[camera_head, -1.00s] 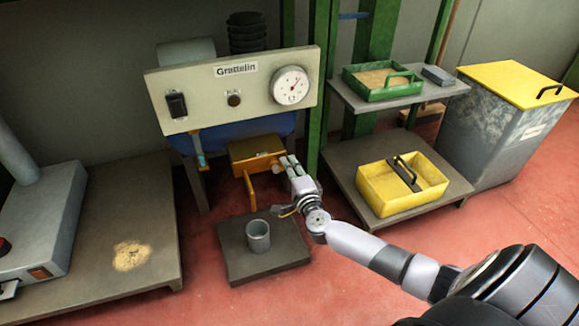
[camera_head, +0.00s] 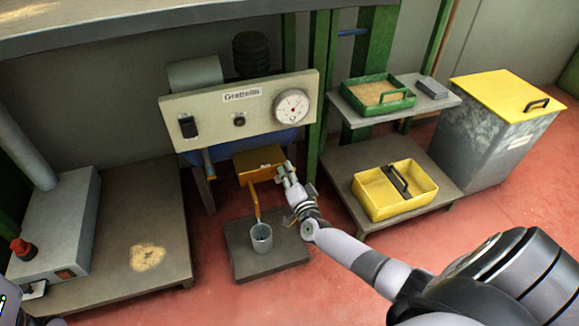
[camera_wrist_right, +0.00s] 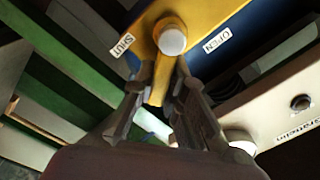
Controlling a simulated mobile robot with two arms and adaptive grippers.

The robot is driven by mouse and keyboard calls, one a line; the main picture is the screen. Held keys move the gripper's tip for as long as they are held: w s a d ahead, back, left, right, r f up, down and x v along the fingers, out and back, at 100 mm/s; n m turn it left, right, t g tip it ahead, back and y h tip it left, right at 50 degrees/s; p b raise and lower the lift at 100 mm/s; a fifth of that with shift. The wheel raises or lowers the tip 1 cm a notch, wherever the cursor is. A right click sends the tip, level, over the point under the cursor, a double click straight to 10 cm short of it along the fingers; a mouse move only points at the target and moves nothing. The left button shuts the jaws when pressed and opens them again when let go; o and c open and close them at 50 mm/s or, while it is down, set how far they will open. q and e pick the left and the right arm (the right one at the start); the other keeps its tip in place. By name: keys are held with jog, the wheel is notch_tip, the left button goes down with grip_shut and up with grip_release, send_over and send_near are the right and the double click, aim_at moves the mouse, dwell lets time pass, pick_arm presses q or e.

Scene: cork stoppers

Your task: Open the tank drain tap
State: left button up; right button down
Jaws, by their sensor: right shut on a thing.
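The tank drain tap is a yellow-orange block (camera_head: 258,162) under the blue tank (camera_head: 262,143), with a spout (camera_head: 253,192) hanging from it. In the right wrist view, its yellow lever (camera_wrist_right: 158,86) extends from a pale round pivot (camera_wrist_right: 172,38), between a SHUT label (camera_wrist_right: 123,45) and an OPEN label (camera_wrist_right: 216,40). My right gripper (camera_head: 284,176) is at the tap's right side, its fingers (camera_wrist_right: 162,88) shut on the lever. A thin streak runs from the spout to the grey cup (camera_head: 262,241), with something dark inside.
A panel with a gauge (camera_head: 292,105) and switch (camera_head: 188,127) is above the tap. The cup stands on a low dark platform (camera_head: 285,257). Shelves with a green tray (camera_head: 378,110) and yellow carrier (camera_head: 410,208) are right. A grey machine (camera_head: 62,225) stands left.

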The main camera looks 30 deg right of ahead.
jog(key=shift+a+r+n+p, duration=0.1)
jog(key=shift+a+n+p, duration=0.1)
jog(key=shift+n+p, duration=0.3)
jog(key=c, duration=1.6)
grip_release()
jog(key=v, duration=1.2)
jog(key=shift+d, duration=0.1)
